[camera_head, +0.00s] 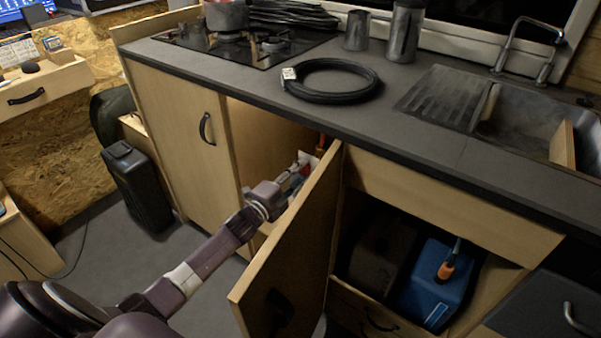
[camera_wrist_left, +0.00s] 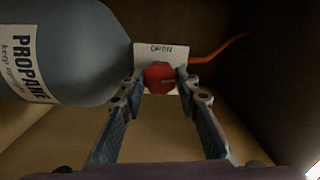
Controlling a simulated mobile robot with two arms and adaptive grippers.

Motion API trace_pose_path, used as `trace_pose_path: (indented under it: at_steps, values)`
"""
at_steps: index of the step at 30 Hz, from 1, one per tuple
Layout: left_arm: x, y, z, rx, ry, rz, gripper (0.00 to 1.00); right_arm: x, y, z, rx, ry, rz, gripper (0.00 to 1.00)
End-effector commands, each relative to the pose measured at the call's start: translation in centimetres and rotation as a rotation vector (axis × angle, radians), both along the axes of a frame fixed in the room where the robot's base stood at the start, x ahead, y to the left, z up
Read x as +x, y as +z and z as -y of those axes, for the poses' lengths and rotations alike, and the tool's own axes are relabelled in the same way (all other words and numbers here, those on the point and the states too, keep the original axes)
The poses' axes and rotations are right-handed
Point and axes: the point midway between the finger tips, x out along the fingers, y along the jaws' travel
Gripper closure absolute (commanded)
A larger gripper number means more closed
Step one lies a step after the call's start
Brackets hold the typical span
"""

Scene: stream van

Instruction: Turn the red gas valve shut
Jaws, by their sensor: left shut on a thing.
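The red gas valve (camera_wrist_left: 159,78) shows in the left wrist view, in front of a white card (camera_wrist_left: 160,50) whose upper edge reads OPEN. My left gripper (camera_wrist_left: 161,75) has its two fingers on either side of the valve and is shut on it. In the head view my left arm reaches into the cabinet, and the left gripper (camera_head: 300,166) is partly hidden behind the open door. A grey propane bottle (camera_wrist_left: 65,50) lies left of the valve in the wrist view. An orange hose (camera_wrist_left: 222,50) runs off to the right. My right gripper is not in view.
The open cabinet door (camera_head: 285,245) stands close to the right of my left arm. The counter (camera_head: 440,135) above carries a black coiled cable (camera_head: 330,98), a stove and metal canisters. A blue container (camera_head: 437,285) sits in the compartment on the right. Floor shows left of the arm.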

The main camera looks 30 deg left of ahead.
Motion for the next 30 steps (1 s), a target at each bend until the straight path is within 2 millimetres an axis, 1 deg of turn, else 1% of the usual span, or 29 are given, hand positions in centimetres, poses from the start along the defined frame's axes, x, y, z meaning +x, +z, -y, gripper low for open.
trace_pose_path:
  at_steps: [3, 9, 15, 25, 26, 30]
  values:
    - [0.0, -0.1, 0.0, 0.056, 0.0, 0.007, 0.95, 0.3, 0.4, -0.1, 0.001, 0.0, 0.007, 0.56]
    - [0.0, -0.1, 0.1, 0.112, 0.0, 0.015, 0.95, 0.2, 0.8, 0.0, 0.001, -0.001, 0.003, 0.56]
    - [0.0, -0.1, 0.1, 0.133, -0.001, 0.018, 0.95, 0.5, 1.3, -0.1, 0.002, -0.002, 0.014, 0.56]
    - [0.0, -0.1, 0.1, 0.135, -0.001, 0.017, 0.95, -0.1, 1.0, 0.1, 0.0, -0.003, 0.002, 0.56]
    - [0.0, -0.1, 0.1, 0.135, -0.001, 0.017, 0.67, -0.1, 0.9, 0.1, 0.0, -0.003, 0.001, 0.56]
    - [0.0, -0.1, 0.0, 0.134, -0.001, 0.018, 0.53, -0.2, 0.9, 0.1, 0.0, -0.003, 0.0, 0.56]
